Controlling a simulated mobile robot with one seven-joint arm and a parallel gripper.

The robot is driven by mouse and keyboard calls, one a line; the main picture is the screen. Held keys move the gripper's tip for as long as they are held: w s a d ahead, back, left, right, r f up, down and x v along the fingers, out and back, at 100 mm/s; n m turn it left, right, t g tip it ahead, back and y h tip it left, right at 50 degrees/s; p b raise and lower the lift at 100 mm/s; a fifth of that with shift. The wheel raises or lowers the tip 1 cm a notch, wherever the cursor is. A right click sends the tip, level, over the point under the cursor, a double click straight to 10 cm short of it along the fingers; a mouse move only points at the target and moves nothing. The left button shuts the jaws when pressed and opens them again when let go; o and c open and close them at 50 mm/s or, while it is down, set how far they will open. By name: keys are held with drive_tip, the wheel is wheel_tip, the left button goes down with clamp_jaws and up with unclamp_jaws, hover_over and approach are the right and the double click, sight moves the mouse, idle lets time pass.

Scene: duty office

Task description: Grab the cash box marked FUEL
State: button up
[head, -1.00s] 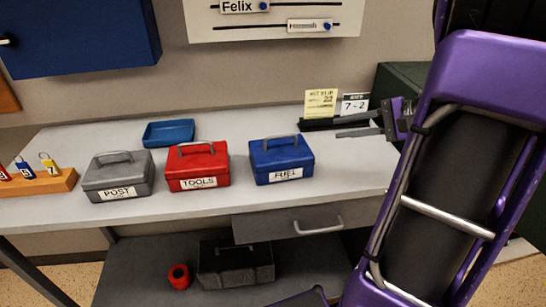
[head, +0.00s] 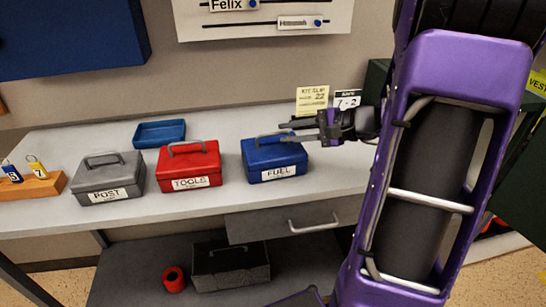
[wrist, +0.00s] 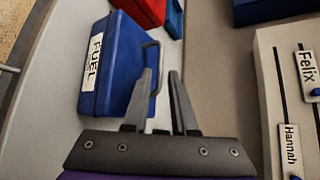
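The blue cash box marked FUEL (head: 275,160) stands on the desk, right of the red TOOLS box (head: 190,167) and the grey POST box (head: 108,180). Its grey handle stands up from the lid and is partly hidden by my gripper (head: 284,131) in the head view. In the wrist view the FUEL box (wrist: 120,65) lies ahead and to the left. My gripper (wrist: 161,72) is open there, with its fingertips close to the handle (wrist: 155,65). The handle appears in line with the gap between the fingers; I cannot tell whether they touch it.
An empty blue tray (head: 160,133) sits behind the boxes. A wooden key rack (head: 38,186) is at the left. Yellow and white cards (head: 312,98) stand behind my gripper. A drawer (head: 290,221) is below the desk edge. The front strip of desktop is clear.

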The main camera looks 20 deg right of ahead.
sight(273, 134)
drive_tip(key=x, duration=0.5)
clamp_jaws()
drive_tip(key=shift+r, duration=0.1)
idle(1.2)
